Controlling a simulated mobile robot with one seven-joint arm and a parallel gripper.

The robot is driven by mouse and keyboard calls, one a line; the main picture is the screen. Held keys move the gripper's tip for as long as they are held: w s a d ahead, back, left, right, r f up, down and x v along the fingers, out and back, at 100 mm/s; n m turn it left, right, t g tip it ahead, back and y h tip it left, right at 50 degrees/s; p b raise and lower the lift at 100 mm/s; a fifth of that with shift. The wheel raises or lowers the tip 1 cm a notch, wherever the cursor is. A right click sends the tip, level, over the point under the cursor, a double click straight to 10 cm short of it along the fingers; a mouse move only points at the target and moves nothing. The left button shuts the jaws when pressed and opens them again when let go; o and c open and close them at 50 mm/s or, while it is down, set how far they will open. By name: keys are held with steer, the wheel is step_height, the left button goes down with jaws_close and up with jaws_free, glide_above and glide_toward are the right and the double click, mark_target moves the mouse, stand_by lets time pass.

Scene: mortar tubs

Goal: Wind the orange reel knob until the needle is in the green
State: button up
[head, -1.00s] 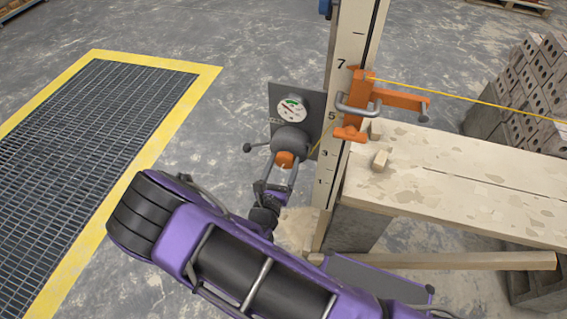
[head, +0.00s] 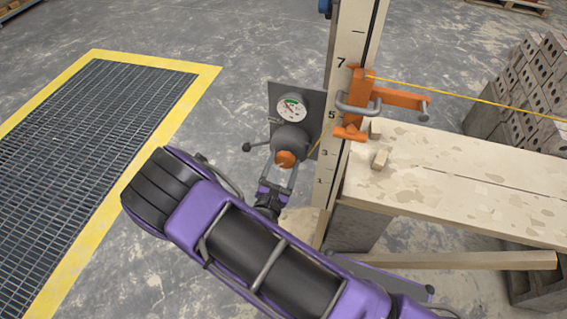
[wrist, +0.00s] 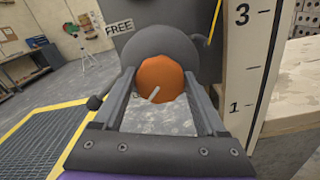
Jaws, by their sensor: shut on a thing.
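The orange reel knob (head: 286,159) sits on the front of a grey round reel housing (head: 290,138). My gripper (head: 284,167) is shut on the knob. In the wrist view its two fingers (wrist: 160,77) press the knob (wrist: 163,74) from left and right. A pale mark on the knob's face slants down to the left there. The round white gauge (head: 291,108) is above the reel on a dark plate, with a green band near the top of its dial. The needle is too small to read surely.
A numbered wooden post (head: 342,105) stands just right of the reel, carrying an orange clamp (head: 362,100) with a yellow line. A lever with a dark ball end (head: 247,147) sticks out left. A "FREE" label (wrist: 119,28) shows behind. Planks (head: 470,185) fill the right.

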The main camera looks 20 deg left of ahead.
steer(key=m+b, duration=0.1)
steer(key=m, duration=0.2)
steer(key=shift+f+m, duration=0.15)
steer(key=shift+m, duration=0.15)
steer(key=shift+m+b, duration=0.5)
steer(key=shift+m, duration=0.9)
steer(key=o, duration=1.3)
steer(key=shift+s, duration=0.1)
steer(key=s, duration=0.5)
steer(key=s+d, duration=0.1)
steer(key=s, duration=0.5)
steer(key=s+d, duration=0.1)
steer(key=s, duration=0.5)
steer(key=shift+s, duration=0.1)
